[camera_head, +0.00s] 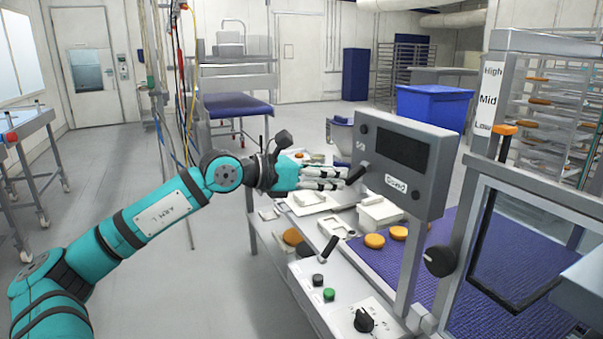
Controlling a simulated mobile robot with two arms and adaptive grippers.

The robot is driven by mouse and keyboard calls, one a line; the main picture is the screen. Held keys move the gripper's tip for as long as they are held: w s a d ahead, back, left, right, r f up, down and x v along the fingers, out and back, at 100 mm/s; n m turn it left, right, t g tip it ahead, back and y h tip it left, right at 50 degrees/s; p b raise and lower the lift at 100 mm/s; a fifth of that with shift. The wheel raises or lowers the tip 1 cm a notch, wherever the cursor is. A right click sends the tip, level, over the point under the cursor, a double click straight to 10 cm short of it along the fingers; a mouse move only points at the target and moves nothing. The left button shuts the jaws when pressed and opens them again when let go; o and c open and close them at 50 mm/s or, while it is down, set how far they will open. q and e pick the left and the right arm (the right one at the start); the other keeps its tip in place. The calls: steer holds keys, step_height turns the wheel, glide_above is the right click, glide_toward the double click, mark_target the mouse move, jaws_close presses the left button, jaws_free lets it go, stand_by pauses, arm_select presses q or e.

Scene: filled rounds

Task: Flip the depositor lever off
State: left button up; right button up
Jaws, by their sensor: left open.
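A grey control box (408,163) with a dark screen stands on a post right of centre. A second black lever (328,249) stands tilted on the lower machine panel. No readable label tells which one is the depositor's. My left gripper (342,179) reaches in from the left, open, with its pale fingertips right beside the lever on the box. I cannot tell whether they touch it. My right gripper is not in view.
Below lie a green button (329,294), a black button (318,280) and a black rotary knob (364,320). Orange rounds (375,241) lie on the purple belt (375,262). A clear guard door (520,255) with a High/Mid/Low scale (489,97) stands at right. The floor at left is open.

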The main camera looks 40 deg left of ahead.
arm_select(q)
steer(key=v, duration=0.6)
steer(key=shift+s, duration=0.1)
stand_by(0.4)
